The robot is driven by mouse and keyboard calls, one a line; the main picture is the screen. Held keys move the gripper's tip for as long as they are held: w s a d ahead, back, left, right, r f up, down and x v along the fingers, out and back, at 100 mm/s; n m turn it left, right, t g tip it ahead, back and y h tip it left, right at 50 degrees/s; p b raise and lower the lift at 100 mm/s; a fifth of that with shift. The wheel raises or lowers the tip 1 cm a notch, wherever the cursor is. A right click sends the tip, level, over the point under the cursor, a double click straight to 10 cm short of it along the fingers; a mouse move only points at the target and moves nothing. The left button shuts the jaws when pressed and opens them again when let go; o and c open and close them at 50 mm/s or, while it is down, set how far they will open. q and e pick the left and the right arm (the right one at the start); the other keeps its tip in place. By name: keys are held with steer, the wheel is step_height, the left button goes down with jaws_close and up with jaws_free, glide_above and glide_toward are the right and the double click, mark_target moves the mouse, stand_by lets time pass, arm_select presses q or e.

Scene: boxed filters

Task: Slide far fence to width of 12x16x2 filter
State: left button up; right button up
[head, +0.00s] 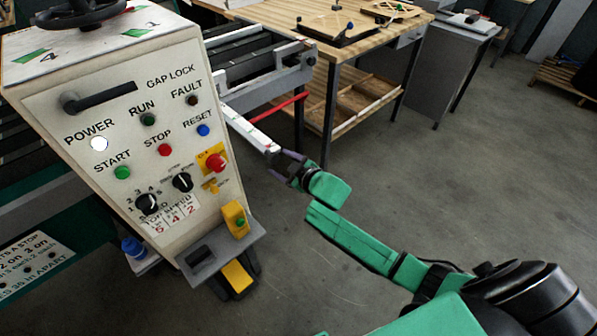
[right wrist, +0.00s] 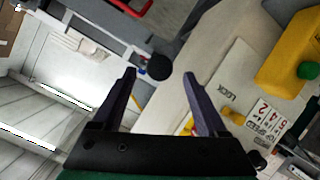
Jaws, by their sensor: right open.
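My right gripper (head: 281,164) is open and empty beside the control cabinet, near the end of a white rail (head: 250,131). I cannot tell whether this rail is the far fence. In the right wrist view the two dark fingers (right wrist: 159,76) are spread apart. A black round knob (right wrist: 158,67) shows between and beyond their tips, with no clear contact. No boxed filter can be made out for certain. My left gripper is not in view.
The control cabinet (head: 125,75) fills the left, with a black GAP LOCK handle (head: 100,97) and a lit POWER lamp (head: 98,144). A red bar (head: 279,109) lies beyond the rail. A wooden workbench (head: 285,18) stands behind.

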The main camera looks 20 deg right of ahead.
steer(key=b+v, duration=0.1)
steer(key=v, duration=1.1)
